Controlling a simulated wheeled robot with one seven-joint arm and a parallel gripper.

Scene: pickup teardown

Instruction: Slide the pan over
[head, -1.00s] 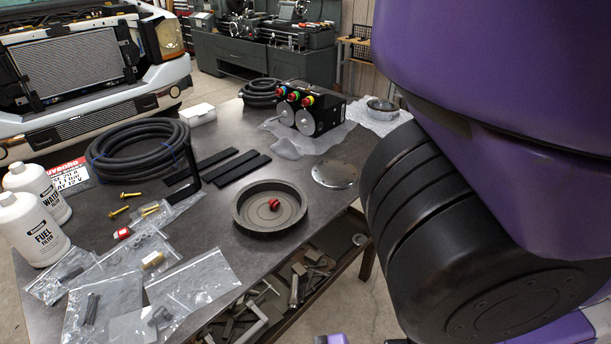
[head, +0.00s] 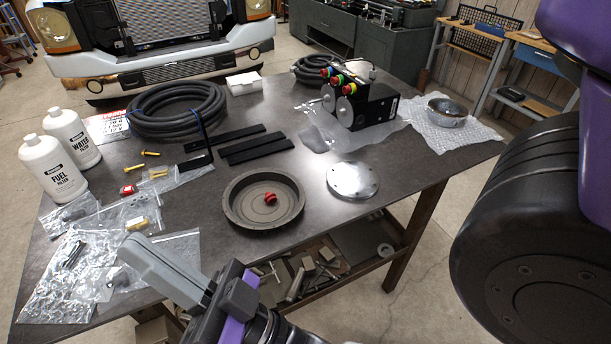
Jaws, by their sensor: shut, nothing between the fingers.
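The pan (head: 238,216) is a round, shallow, dark grey dish near the front edge of the table, left of a shiny round metal plate. A small red fitting (head: 270,198) sits inside it. My gripper (head: 140,245) is at the lower left of the head view, with its grey fingers together and nothing held. Its fingers point up and left over the clear plastic bags at the table's front edge. It is left of and nearer than the pan, apart from it in the picture.
The metal plate (head: 353,180) lies just right of the pan. Black bars (head: 255,150) and a coiled hose (head: 176,112) lie behind it. Plastic bags (head: 62,270) cover the front left. A black box with coloured knobs (head: 362,105) stands at the back right. The table (head: 325,235) has bare room around the plate.

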